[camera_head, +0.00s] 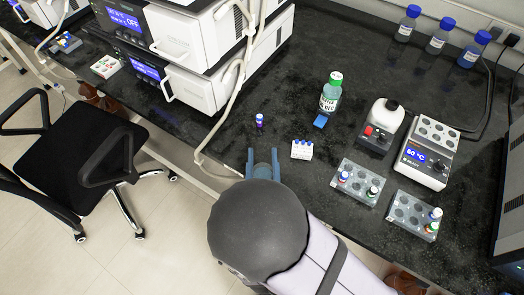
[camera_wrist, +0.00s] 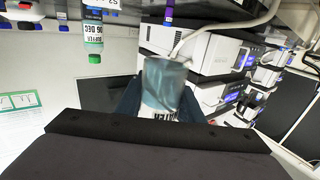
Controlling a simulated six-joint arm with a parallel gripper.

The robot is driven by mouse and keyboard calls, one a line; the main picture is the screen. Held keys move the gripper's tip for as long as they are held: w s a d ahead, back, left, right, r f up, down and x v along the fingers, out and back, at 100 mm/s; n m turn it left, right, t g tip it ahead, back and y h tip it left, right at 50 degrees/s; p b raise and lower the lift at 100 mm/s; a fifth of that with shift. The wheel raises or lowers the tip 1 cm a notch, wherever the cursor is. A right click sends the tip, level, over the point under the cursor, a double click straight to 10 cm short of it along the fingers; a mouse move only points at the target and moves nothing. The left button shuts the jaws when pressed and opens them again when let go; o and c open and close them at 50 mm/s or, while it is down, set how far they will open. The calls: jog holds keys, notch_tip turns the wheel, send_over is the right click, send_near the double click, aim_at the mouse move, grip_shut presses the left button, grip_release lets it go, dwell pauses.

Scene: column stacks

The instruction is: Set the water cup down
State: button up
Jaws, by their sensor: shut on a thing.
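The water cup (camera_wrist: 168,85) is a translucent blue-grey cup with a white label that partly reads as water. In the wrist view it sits between the blue fingers of my gripper (camera_wrist: 164,95), which is shut on it. In the head view my gripper (camera_head: 263,163) is at the front edge of the black bench, left of the small white tube rack; the cup cannot be made out clearly there, and my arm covers much of that spot. Whether the cup touches the bench cannot be told.
The black bench (camera_head: 300,95) has free room behind my gripper. A small purple-and-blue tube (camera_head: 260,120), a white tube rack (camera_head: 302,149) and a green-capped bottle (camera_head: 330,95) stand nearby. Grey racks (camera_head: 357,183) and a heater (camera_head: 428,152) are to the right; stacked instruments (camera_head: 200,85) are left.

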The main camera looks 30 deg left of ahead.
jog(key=w+a+f+b, duration=0.1)
jog(key=b, duration=0.2)
jog(key=w+f+b, duration=0.1)
jog(key=b, duration=0.2)
jog(key=w+a+f+b, duration=0.1)
jog(key=w+b, duration=0.1)
jog(key=b, duration=0.1)
jog(key=shift+a+b, duration=0.3)
jog(key=shift+w+a, duration=0.15)
jog(key=shift+w, duration=0.2)
jog(key=w+a+f, duration=0.1)
jog(key=w+a, duration=0.1)
jog(key=w, duration=0.1)
jog(key=w+a+f, duration=0.1)
jog(key=shift+w+f, duration=0.2)
jog(key=shift+f, duration=0.1)
jog(key=shift+w+a+f, duration=0.45)
jog(key=shift+w+f, duration=0.05)
jog(key=shift+w, duration=0.15)
jog(key=shift+w+a+f, duration=0.45)
jog(key=shift+w, duration=0.2)
jog(key=shift+f, duration=0.1)
